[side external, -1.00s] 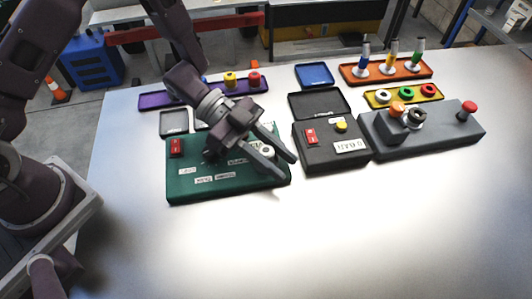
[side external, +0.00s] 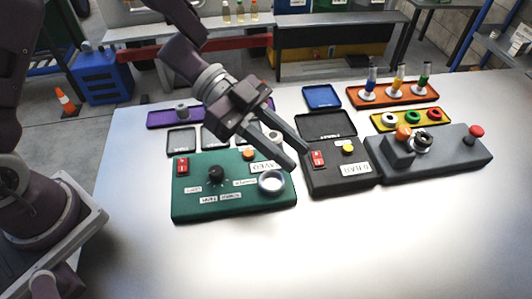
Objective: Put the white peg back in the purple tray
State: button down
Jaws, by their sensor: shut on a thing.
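My gripper (side external: 299,158) is shut on the white peg (side external: 275,137), a small pale piece partly hidden between the fingers. It is above the back right part of the green box, behind an open white ring socket (side external: 271,181). The purple tray (side external: 160,119) lies at the back left, behind the green box. A grey peg (side external: 182,111) stands in its left part. My gripper hides most of the tray's middle and right part.
The green box (side external: 235,208) has a red switch, a black knob and labels. A black box (side external: 338,183) and a grey machine (side external: 455,150) stand to its right. Small dark trays (side external: 181,141) lie between green box and purple tray. The front table is clear.

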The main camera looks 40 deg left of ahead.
jog(key=w+a+r+n+t+y, duration=0.25)
jog(key=a+n+t, duration=0.2)
jog(key=a, duration=0.45)
jog(key=w+a+r+n+t+y, duration=0.1)
jog(key=w+a+n+t+y, duration=0.3)
jog(key=a, duration=0.6)
jog(key=w+a+r+n+t+y, duration=0.1)
jog(key=w+a+n+t+y, duration=0.2)
jog(key=a+n, duration=0.45)
jog(key=m+g+h, duration=1)
jog(key=m+g, duration=0.2)
jog(key=m, duration=0.4)
send_over(283, 190)
jog(key=shift+t+y, duration=0.25)
notch_tip(283, 190, down, 4)
jog(key=shift+s+d+f, duration=0.1)
jog(key=shift+f, duration=0.1)
notch_tip(283, 190, down, 10)
jog(key=shift+r, duration=0.2)
jog(key=shift+f, duration=0.2)
jog(key=c, duration=1.1)
grip_release()
